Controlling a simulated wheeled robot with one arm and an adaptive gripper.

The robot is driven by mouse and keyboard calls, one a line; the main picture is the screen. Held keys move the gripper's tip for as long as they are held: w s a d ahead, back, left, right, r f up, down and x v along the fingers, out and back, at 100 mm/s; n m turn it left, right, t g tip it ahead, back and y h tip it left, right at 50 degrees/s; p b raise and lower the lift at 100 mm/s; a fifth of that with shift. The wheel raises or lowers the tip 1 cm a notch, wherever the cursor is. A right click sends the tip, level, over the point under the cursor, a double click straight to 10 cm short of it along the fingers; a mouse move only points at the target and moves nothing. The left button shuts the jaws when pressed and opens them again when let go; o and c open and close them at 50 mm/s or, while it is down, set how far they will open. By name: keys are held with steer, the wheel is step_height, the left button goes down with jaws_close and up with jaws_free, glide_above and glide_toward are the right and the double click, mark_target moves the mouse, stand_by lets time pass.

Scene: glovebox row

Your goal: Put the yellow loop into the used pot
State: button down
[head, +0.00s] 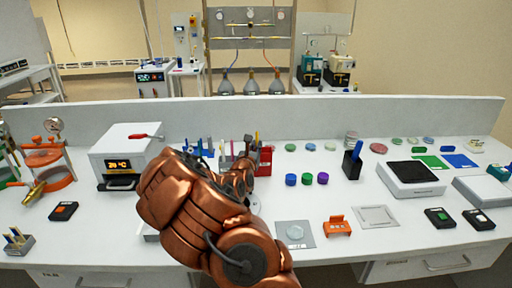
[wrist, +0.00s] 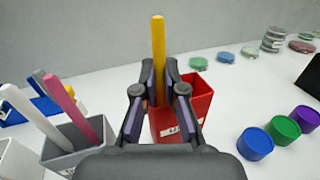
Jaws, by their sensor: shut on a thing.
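The yellow loop (wrist: 158,45) stands upright between the fingers of my gripper (wrist: 160,88), which is shut on it. In the wrist view its lower end lines up with the red used pot (wrist: 183,128), whose label is partly covered by my fingers. I cannot tell whether the tip is inside the pot or above it. In the head view the red pot (head: 265,161) shows just right of my wrist, and the yellow loop's top (head: 257,138) shows above it.
A grey pot (wrist: 70,150) with a white loop and a pink loop stands left of the red pot. A blue rack (wrist: 30,110) is behind it. Blue, green and purple caps (wrist: 284,130) lie to the right. Several dishes (wrist: 225,57) lie along the back.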

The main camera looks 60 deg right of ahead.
steer(key=c, duration=1.2)
jaws_free()
steer(key=shift+r, duration=0.1)
step_height(320, 180, up, 9)
steer(key=p, duration=0.6)
steer(key=shift+p, duration=0.3)
